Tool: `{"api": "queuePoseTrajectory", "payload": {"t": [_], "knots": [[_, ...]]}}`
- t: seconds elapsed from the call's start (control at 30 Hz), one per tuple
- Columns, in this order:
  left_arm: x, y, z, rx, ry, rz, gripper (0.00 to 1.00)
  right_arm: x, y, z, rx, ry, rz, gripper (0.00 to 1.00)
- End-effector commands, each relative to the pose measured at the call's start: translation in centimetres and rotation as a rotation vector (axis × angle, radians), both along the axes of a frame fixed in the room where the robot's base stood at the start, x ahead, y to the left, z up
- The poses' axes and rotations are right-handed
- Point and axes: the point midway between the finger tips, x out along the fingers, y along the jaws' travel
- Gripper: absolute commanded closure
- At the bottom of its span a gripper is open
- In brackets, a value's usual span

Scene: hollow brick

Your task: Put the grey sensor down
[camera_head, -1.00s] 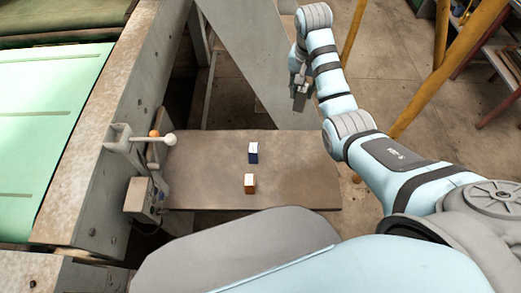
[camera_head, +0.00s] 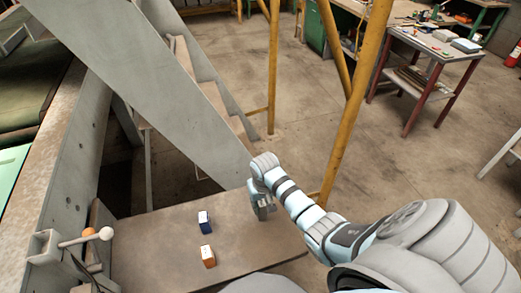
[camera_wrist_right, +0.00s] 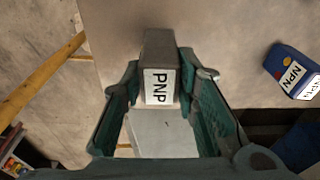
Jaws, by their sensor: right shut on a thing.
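The grey sensor (camera_wrist_right: 160,52), a block with a white PNP label, sits between the fingers of my right gripper (camera_wrist_right: 160,80) in the right wrist view. In the head view my right gripper (camera_head: 264,211) is at the right part of the brown board (camera_head: 150,250), by its back edge. It is shut on the sensor, which is hard to make out there. I cannot tell whether the sensor touches the board. My left gripper is not in view.
A blue block (camera_head: 205,222) and an orange block (camera_head: 208,257) stand on the board, left of my right gripper. The blue one shows an NPN label in the wrist view (camera_wrist_right: 292,72). A lever with a white ball (camera_head: 106,233) is at the board's left. Yellow posts (camera_head: 345,110) stand behind.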

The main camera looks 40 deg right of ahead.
Motion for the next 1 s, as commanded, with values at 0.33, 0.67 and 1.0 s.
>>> {"api": "queuePoseTrajectory", "payload": {"t": [0.33,0.67,1.0], "knots": [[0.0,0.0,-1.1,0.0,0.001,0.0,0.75,0.0,0.0,-3.5,0.0,0.0,0.001,1.0],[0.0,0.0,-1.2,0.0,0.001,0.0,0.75,0.0,0.0,-3.6,0.0,0.0,0.0,0.52],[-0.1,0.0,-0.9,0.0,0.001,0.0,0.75,0.0,0.0,-3.1,0.0,0.0,0.0,0.52]]}}
